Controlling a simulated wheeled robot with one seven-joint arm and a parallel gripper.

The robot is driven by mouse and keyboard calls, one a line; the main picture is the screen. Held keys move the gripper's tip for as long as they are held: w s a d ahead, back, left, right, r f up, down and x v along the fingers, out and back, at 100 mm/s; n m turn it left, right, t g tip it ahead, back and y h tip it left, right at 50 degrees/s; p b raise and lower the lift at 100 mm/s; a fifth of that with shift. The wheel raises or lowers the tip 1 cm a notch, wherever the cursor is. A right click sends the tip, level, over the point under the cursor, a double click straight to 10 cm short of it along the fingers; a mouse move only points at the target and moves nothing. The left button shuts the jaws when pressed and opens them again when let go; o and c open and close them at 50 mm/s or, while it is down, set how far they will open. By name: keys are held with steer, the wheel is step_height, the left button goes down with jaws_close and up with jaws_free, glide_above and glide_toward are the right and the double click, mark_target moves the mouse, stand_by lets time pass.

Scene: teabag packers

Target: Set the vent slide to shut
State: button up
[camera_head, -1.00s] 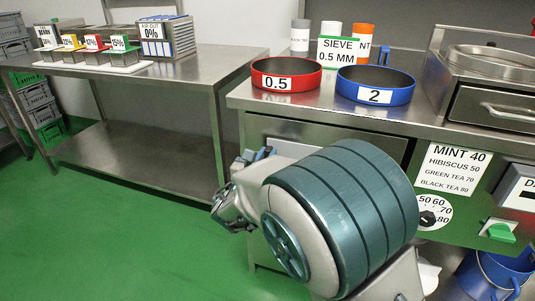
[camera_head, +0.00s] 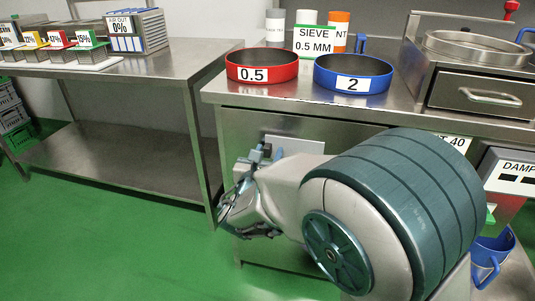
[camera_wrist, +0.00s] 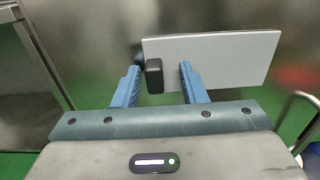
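A pale flat plate (camera_wrist: 225,60) with a black knob (camera_wrist: 154,76) near its left end shows in the wrist view. It looks like the vent slide, but I see no label on it. In the head view the plate (camera_head: 296,146) is on the steel cabinet front under the counter, partly behind my arm. My gripper (camera_wrist: 158,67) is open, its two blue fingers on either side of the knob with gaps on both sides. In the head view my gripper (camera_head: 262,158) is at the plate's left end. The slide's end marks are not readable.
A red 0.5 sieve (camera_head: 262,67) and a blue 2 sieve (camera_head: 352,75) stand on the counter above. A box marked DAMP (camera_head: 518,172) and a blue bucket (camera_head: 492,252) are at the right. Green floor (camera_head: 120,235) is open to the left.

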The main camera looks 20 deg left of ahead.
steer(key=s+d+p, duration=0.1)
steer(key=s+p, duration=0.2)
steer(key=s, duration=1)
steer(key=shift+s+p, duration=0.35)
steer(key=shift+s, duration=0.05)
